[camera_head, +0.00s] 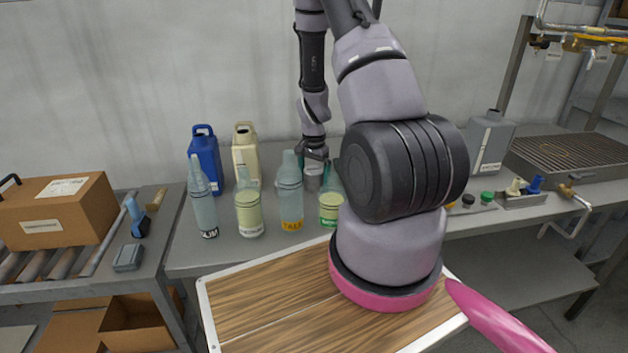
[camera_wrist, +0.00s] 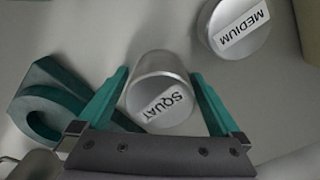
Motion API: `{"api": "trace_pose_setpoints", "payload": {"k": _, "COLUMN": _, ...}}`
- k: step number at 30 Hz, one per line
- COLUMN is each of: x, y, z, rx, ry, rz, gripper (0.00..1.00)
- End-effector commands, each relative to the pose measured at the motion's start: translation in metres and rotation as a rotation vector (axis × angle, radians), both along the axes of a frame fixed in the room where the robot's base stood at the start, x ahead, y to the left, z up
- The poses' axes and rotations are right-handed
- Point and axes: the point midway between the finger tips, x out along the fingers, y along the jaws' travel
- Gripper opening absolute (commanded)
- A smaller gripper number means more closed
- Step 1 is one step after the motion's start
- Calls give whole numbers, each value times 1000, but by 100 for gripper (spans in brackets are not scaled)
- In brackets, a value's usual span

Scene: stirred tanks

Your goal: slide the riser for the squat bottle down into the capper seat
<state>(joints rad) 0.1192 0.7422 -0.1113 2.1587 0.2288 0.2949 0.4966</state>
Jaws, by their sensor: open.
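The riser for the squat bottle (camera_wrist: 160,88), a grey cylinder labelled SQUAT, is in the middle of the wrist view, between the two teal fingers of my gripper (camera_wrist: 158,76). The fingers are open, one on each side of it; I cannot tell if they touch it. In the head view my gripper (camera_head: 314,152) is low over the back of the grey bench, by a grey cylinder (camera_head: 313,178) whose label I cannot read. A teal part with a U-shaped opening (camera_wrist: 45,112) lies left of the riser in the wrist view; I cannot tell whether it is the capper seat.
A second riser (camera_wrist: 238,24), labelled MEDIUM, stands close by at the upper right. Several labelled bottles, including a tall one (camera_head: 290,195), stand along the bench front. Blue (camera_head: 205,155) and cream (camera_head: 246,150) jugs stand behind. My arm hides the bench's middle right.

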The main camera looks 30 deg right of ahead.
Motion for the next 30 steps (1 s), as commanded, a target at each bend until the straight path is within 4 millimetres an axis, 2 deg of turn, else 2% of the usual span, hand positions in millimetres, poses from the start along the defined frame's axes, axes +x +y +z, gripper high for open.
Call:
{"api": "trace_pose_setpoints", "payload": {"k": 2, "x": 0, "y": 0, "z": 0, "rx": 0, "ry": 0, "rz": 0, "gripper": 96}}
{"api": "trace_pose_setpoints", "payload": {"k": 3, "x": 0, "y": 0, "z": 0, "rx": 0, "ry": 0, "rz": 0, "gripper": 81}}
{"api": "trace_pose_setpoints", "payload": {"k": 8, "x": 0, "y": 0, "z": 0, "rx": 0, "ry": 0, "rz": 0, "gripper": 20}}
{"api": "trace_pose_setpoints", "payload": {"k": 9, "x": 0, "y": 0, "z": 0, "rx": 0, "ry": 0, "rz": 0, "gripper": 4}}
{"api": "trace_pose_setpoints", "payload": {"k": 10, "x": 0, "y": 0, "z": 1, "rx": -1, "ry": 0, "rz": 0, "gripper": 1}}
{"api": "trace_pose_setpoints", "payload": {"k": 16, "x": 0, "y": 0, "z": 2, "rx": 0, "ry": -1, "rz": 1, "gripper": 1}}
{"api": "trace_pose_setpoints", "payload": {"k": 19, "x": 1, "y": 0, "z": 9, "rx": -2, "ry": -3, "rz": 2, "gripper": 1}}
{"api": "trace_pose_setpoints", "payload": {"k": 30, "x": 1, "y": 0, "z": 80, "rx": -1, "ry": -5, "rz": 2, "gripper": 1}}
